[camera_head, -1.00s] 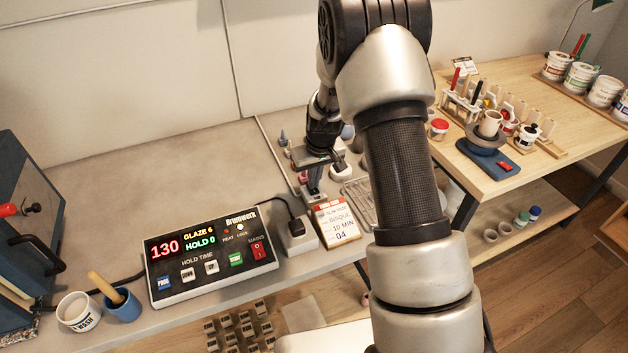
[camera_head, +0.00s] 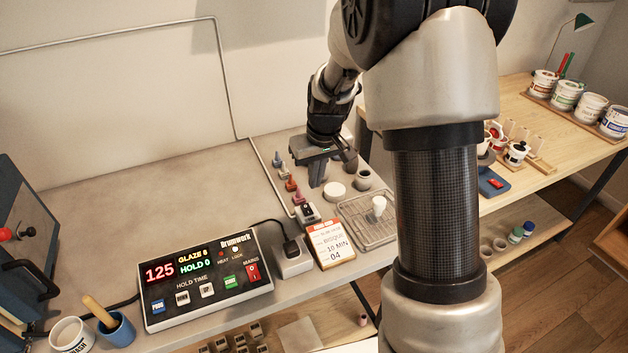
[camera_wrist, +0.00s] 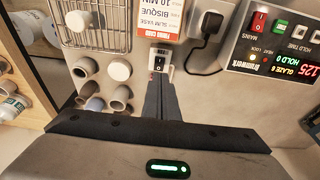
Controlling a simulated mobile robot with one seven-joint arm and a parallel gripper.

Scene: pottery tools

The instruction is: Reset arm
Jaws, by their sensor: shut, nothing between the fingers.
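My gripper (camera_head: 316,184) is shut and empty, above the back of the grey bench. In the wrist view its two dark fingers (camera_wrist: 160,85) lie together, pointing toward a small white and black switch box (camera_wrist: 160,58). That box (camera_head: 306,212) stands just below the fingertips in the head view, with no visible contact. My arm reaches across the right middle of the head view and hides part of the bench and the wooden table.
The control panel (camera_head: 205,275) reads 125, with GLAZE 6 and HOLD 0. A firing card (camera_head: 331,244), wire rack (camera_head: 362,225), small colored cones (camera_head: 291,184) and cups (camera_head: 363,178) stand near the gripper.

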